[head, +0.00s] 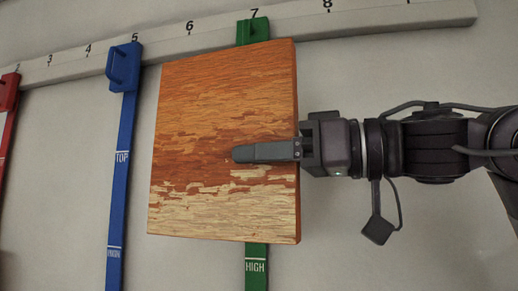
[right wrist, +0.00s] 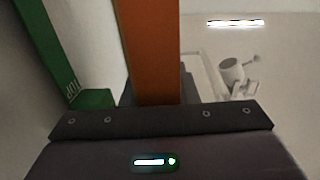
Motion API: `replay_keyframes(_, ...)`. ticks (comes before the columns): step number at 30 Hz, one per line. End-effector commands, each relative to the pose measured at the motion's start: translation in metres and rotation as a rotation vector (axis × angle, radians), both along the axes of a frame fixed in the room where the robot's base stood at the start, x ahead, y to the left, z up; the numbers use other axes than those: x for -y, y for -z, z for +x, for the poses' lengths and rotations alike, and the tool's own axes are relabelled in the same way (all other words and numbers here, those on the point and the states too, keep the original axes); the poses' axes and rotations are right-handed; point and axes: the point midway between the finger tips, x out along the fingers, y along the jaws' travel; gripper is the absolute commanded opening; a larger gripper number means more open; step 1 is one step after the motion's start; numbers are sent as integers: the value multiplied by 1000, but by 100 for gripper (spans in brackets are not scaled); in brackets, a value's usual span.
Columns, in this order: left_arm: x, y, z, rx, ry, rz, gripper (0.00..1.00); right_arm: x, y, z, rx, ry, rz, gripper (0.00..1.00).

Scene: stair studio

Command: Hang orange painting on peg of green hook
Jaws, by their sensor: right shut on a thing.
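The orange painting (head: 220,130), a square panel with orange and cream streaks, is held upright in front of the wall in the head view. My right gripper (head: 268,152) is shut on its right edge, one finger across the front face. The painting's edge (right wrist: 152,50) rises from the jaws in the right wrist view. The green hook (head: 253,29) hangs from the rail near number 7, behind the painting; its lower strip, marked HIGH, shows below. Its middle is hidden by the painting. A green strip and block (right wrist: 92,98) show left of the painting in the right wrist view. My left gripper is out of view.
A white numbered rail (head: 400,18) runs along the top of the wall. A blue hook (head: 123,68) with a strip marked TOP hangs near 5, left of the painting. A red hook (head: 8,92) is at the far left. The wall below right is bare.

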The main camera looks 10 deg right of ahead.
Motion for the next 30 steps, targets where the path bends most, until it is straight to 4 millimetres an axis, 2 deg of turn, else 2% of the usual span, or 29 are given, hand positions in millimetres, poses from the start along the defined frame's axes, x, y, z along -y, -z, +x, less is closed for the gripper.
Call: replay_keyframes(30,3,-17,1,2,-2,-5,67,24,3,57,0,1,2,0)
